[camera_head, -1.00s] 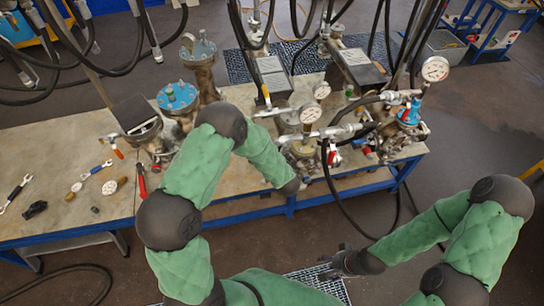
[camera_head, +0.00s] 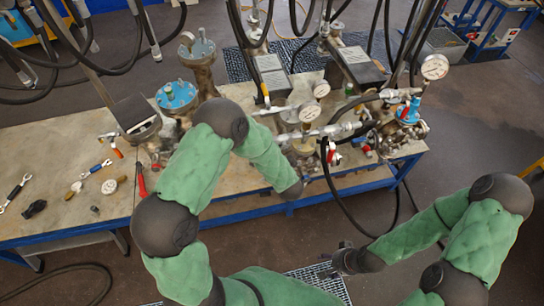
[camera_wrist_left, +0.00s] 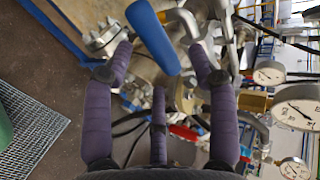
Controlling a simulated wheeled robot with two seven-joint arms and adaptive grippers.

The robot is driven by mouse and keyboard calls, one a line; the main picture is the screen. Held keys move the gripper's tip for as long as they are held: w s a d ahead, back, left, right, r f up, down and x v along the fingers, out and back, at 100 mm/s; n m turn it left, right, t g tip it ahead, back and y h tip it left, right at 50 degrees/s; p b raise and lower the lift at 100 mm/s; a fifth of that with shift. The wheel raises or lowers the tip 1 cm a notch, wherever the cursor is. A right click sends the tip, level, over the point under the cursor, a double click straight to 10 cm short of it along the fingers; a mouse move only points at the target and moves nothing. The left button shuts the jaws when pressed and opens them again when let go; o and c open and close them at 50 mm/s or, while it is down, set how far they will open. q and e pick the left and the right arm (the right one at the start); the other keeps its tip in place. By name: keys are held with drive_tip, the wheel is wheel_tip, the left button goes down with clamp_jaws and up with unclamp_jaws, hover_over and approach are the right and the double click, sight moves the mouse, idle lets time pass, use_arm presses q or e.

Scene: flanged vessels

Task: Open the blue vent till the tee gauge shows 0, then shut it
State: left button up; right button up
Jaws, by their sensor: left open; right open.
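A blue handle (camera_wrist_left: 153,37), which looks like the vent's, lies between the spread fingers of my left gripper (camera_wrist_left: 162,65) in the left wrist view. The fingers are open, and I cannot tell whether any touches it. In the head view my left forearm hides this gripper and the handle. Pressure gauges with white dials stand on the piping, one (camera_head: 309,112) near my left arm and another (camera_head: 321,89) behind it. A large gauge (camera_wrist_left: 298,107) on a brass fitting shows in the wrist view. I cannot tell which is the tee gauge or read it. My right gripper (camera_head: 340,262) is open and empty, away from the bench.
The bench (camera_head: 60,150) carries flanged vessels, hoses and loose tools. A blue-topped vessel (camera_head: 177,95) stands at left. A red handle (camera_wrist_left: 183,131) is close to my left fingers. A tall gauge (camera_head: 435,66) stands at the right end.

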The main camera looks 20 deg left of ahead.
use_arm(q)
drive_tip(key=v, duration=0.8)
drive_tip(key=shift+s, duration=0.25)
drive_tip(key=shift+d, duration=0.1)
idle(0.4)
